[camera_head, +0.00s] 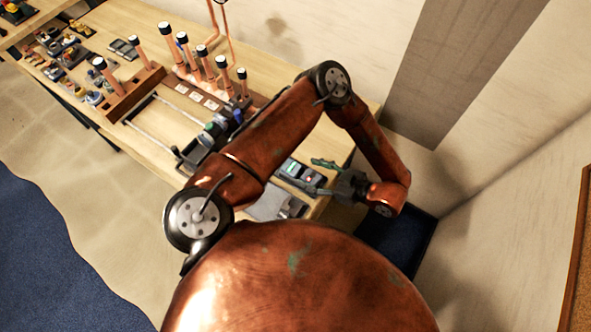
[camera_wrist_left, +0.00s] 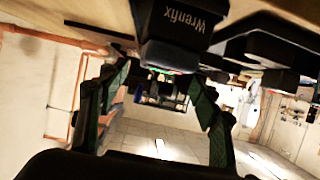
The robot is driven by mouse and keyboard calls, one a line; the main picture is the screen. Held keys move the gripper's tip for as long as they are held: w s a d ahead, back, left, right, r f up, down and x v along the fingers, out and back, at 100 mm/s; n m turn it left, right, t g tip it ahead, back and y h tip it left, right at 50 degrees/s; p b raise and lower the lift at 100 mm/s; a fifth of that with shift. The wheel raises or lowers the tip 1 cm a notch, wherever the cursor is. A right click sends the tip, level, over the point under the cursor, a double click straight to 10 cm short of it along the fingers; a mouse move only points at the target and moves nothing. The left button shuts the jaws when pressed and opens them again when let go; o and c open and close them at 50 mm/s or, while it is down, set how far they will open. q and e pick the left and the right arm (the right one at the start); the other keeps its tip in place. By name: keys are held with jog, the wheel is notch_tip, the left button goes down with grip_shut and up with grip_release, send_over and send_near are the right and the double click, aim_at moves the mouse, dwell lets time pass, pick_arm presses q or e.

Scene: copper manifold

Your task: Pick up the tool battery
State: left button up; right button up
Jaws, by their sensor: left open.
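A dark block lettered "Wrenfix" (camera_wrist_left: 190,28), which looks like the tool battery, hangs upside down in the left wrist view, with small coloured lights along its lower edge. In the head view a dark unit with green and red lights (camera_head: 301,174) lies on the bench near its right end; I cannot tell battery from charger there. My left gripper (camera_head: 319,177) is open beside this unit, its green fingers pointing toward it. In the left wrist view the open fingers (camera_wrist_left: 160,74) show on either side below the block, with nothing held. My right gripper is not in view.
The wooden bench (camera_head: 345,147) carries a rack of copper tubes (camera_head: 190,62) and trays of small parts. A grey flat item (camera_head: 271,206) lies in front of the lit unit. A dark blue bin (camera_head: 398,242) stands beyond the bench's right end, near the wall.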

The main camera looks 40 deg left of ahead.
aim_at(292, 167)
pick_arm(q)
jog(key=a, duration=0.2)
jog(key=s+a+p, duration=0.1)
jog(key=a, duration=0.1)
jog(key=shift+f, duration=0.4)
jog(key=shift+x, duration=1.25)
jog(key=shift+s+a+f, duration=0.15)
jog(key=shift+a+f, duration=0.05)
jog(key=shift+a, duration=0.25)
jog(key=shift+d, duration=0.1)
jog(key=c, duration=1.2)
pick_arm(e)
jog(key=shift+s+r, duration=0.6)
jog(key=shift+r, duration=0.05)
